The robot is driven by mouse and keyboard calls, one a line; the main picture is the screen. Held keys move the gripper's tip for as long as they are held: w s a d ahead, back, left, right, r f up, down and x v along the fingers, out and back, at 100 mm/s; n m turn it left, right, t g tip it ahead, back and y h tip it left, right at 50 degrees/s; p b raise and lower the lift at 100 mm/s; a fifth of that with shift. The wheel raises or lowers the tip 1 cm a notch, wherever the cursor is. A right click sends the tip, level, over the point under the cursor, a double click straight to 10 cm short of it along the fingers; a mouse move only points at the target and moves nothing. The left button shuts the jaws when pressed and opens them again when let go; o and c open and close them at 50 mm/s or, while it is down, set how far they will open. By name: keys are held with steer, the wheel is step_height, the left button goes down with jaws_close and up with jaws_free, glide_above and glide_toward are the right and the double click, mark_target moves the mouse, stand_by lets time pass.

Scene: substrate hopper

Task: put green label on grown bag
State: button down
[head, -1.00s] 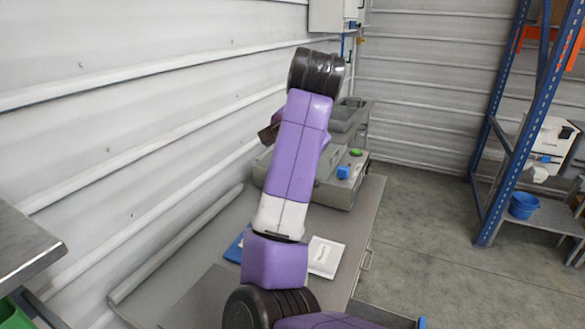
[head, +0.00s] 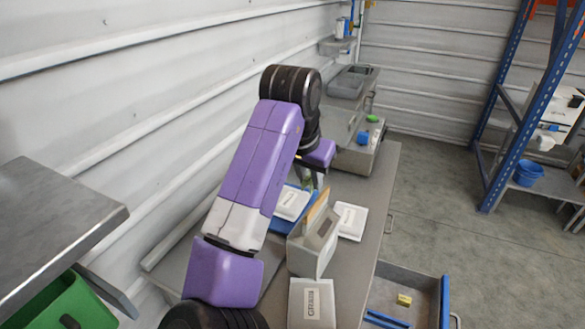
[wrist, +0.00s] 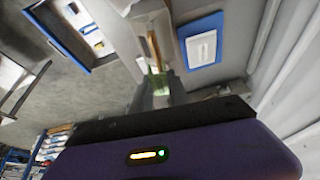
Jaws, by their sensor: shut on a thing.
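My gripper (head: 314,177) is above the worktable, beside the far end of a grey-white box-like stand with a tan strip. It is shut on a small green thing, seemingly the green label (wrist: 157,84), between the fingertips; its outline is blurred. Green also shows at the fingers in the head view. A whitish packet with a printed label, seemingly reading GROWN, is the grown bag (head: 312,304) lying flat at the front of the table. Another white packet (head: 350,221) lies right of the stand (head: 312,245). A third (head: 291,203) lies on a blue tray (head: 283,226).
A grey machine (head: 352,160) with a green button and blue part stands behind. An open drawer (head: 385,284) holding a yellow block juts out at right. The metal wall borders the table's left; a steel bench (head: 60,225) is near left.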

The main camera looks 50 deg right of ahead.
steer(key=shift+f, duration=0.1)
step_height(320, 180, down, 6)
steer(key=b, duration=0.5)
steer(key=shift+b, duration=0.35)
steer(key=shift+f+b, duration=0.45)
steer(key=shift+f, duration=0.85)
steer(key=c, duration=0.6)
jaws_free()
steer(key=shift+c, duration=0.2)
steer(key=shift+p, duration=0.3)
step_height(320, 180, up, 7)
steer(key=p, duration=0.6)
